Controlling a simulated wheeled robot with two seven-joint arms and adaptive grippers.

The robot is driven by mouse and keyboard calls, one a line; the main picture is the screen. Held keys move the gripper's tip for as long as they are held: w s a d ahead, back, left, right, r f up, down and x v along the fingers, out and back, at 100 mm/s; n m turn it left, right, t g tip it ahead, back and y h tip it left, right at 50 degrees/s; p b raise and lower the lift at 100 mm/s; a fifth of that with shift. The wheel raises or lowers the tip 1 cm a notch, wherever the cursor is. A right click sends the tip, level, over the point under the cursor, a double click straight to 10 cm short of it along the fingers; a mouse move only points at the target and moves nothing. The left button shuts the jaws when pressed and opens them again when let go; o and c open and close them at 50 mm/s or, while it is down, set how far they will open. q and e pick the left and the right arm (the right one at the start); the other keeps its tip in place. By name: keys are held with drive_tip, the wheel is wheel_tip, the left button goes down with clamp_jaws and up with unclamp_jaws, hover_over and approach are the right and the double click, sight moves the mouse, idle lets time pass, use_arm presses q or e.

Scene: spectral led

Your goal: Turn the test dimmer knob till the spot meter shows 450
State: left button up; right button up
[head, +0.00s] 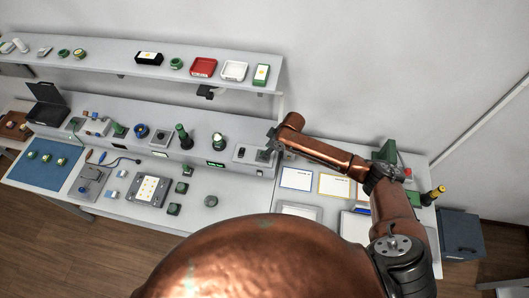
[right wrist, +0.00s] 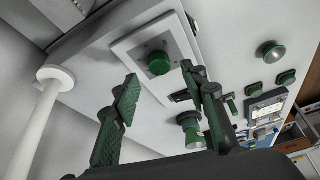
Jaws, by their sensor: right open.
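A dark green round knob (right wrist: 158,63) sits on a dark square in a pale plate in the right wrist view. In the head view this control (head: 264,156) is at the right end of the raised grey unit. My right gripper (right wrist: 160,76) is open, its two green-padded fingers spread below the knob in the picture; I see no contact. In the head view the right gripper (head: 274,137) is by that end of the unit. A small green-lit display (head: 215,164) shows on the unit's front; its digits are too small to read. My left gripper is out of view.
A shelf (head: 130,60) with boxes and small parts runs above the unit. A domed lamp (head: 218,139) and a green post (head: 183,136) stand on the unit, left of the knob. Framed cards (head: 297,178) lie on the bench at right. A white post (right wrist: 45,110) shows in the wrist view.

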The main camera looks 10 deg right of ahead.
drive_tip(key=v, duration=0.8)
drive_tip(key=shift+r, duration=0.2)
drive_tip(key=shift+s+f, duration=0.1)
idle(1.1)
